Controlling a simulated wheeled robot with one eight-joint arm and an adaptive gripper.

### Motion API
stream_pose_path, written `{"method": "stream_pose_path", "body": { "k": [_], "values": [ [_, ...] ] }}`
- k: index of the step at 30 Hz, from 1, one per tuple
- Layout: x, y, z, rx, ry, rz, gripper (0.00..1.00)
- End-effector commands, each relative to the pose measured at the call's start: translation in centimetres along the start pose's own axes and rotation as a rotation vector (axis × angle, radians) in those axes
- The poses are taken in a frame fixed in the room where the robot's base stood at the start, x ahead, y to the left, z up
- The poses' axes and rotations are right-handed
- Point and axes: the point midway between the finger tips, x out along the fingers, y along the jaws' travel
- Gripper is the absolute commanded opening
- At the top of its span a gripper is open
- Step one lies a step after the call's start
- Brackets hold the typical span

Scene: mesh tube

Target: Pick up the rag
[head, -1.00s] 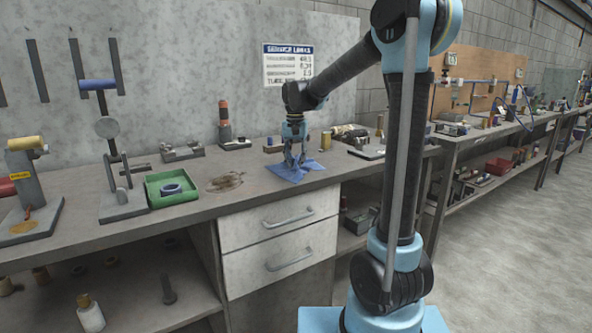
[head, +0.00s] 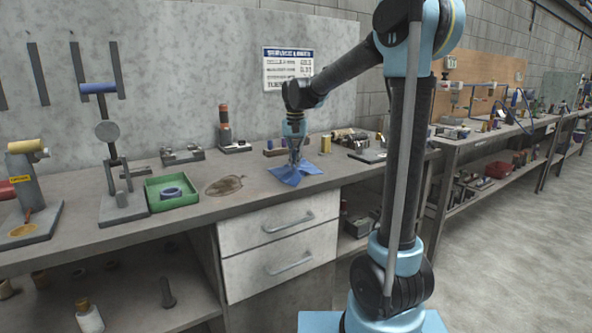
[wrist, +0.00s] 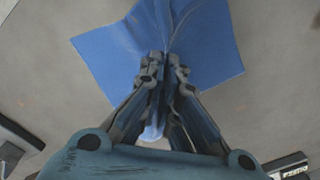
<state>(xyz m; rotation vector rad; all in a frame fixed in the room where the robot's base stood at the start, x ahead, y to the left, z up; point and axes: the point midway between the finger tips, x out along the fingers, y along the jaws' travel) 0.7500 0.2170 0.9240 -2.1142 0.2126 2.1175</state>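The blue rag (head: 290,177) lies on the workbench top, above the white drawers. In the wrist view the rag (wrist: 110,58) spreads out flat at its sides, with a raised fold running up its middle. My gripper (head: 294,163) points down at the rag. In the wrist view the fingertips of my gripper (wrist: 165,62) are close together, with the pinched blue cloth between them. Most of the rag still rests on the bench. A part of the cloth shows below the fingertips, between the fingers.
The workbench (head: 130,235) has a dark stain (head: 224,185) left of the rag. A green tray (head: 172,193) with a blue ring stands further left. A black and orange tool (head: 228,130) and a yellow cylinder (head: 326,144) stand behind. A wall (head: 200,60) is at the back.

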Motion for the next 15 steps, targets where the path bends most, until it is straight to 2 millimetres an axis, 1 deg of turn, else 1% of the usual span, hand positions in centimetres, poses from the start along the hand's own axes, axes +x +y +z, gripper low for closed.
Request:
{"method": "stream_pose_path", "body": {
  "k": [1, 3, 15],
  "values": [
    [-1.0, 0.0, 0.0, 0.000, 0.000, 0.000, 0.00],
    [-2.1, 0.0, 0.0, 0.000, 0.000, 0.000, 0.00],
    [-8.6, 0.0, 0.0, 0.000, 0.000, 0.000, 0.00]
  ]
}}
